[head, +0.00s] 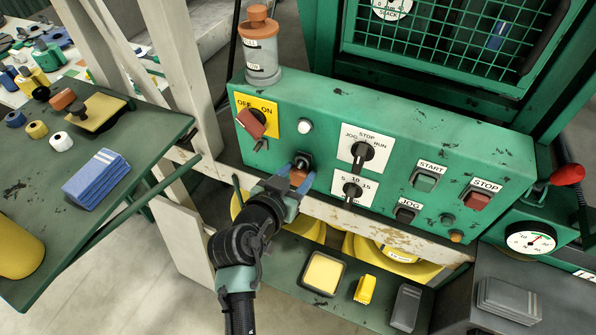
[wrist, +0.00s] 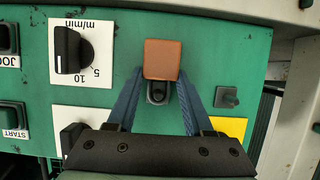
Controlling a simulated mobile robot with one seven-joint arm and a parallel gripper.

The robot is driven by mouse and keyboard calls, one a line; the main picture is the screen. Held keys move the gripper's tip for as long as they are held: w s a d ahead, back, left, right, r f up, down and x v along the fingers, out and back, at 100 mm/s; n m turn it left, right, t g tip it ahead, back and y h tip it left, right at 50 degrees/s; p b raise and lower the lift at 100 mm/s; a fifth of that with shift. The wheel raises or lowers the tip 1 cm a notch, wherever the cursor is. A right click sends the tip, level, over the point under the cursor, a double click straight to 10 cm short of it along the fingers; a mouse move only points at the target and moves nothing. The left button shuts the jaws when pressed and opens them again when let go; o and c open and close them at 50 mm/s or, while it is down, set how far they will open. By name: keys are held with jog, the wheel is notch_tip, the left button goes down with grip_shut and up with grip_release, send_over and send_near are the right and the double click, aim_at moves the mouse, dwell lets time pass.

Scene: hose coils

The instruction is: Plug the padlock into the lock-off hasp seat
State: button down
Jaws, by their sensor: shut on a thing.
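The padlock, a copper-orange block (wrist: 162,59), is between the fingertips of my gripper (wrist: 160,75). My gripper is shut on it in front of the green control panel. The head view shows my gripper (head: 298,174) with the padlock (head: 298,178) below a dark fitting (head: 303,159). In the wrist view this black fitting (wrist: 156,92) shows between the fingers; I cannot tell its depth from the padlock. A small grey fitting (head: 262,145), apparently the lock-off hasp seat, is under the red OFF/ON handle. It shows right of the fingers in the wrist view (wrist: 227,97), apart from the padlock.
The panel carries a yellow OFF/ON plate (head: 270,108), a white lamp (head: 305,125), dials (head: 363,152) and START and STOP buttons. An orange-topped stack light (head: 260,45) stands on it. A green side table (head: 130,140) is at left. A shelf (head: 320,301) with blocks lies below.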

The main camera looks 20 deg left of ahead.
jog(key=shift+s, duration=0.15)
jog(key=shift+s, duration=1.5)
jog(key=shift+a, duration=0.1)
jog(key=s+b, duration=0.1)
jog(key=s, duration=0.5)
jog(key=shift+s, duration=0.15)
jog(key=shift+a, duration=0.2)
jog(key=w+a+b, duration=0.5)
jog(key=a+b, duration=0.1)
jog(key=a, duration=0.3)
jog(key=shift+a, duration=0.3)
dwell(0.7)
jog(key=shift+w, duration=0.1)
dwell(0.5)
jog(key=shift+w+b, duration=0.4)
jog(key=shift+w, duration=0.7)
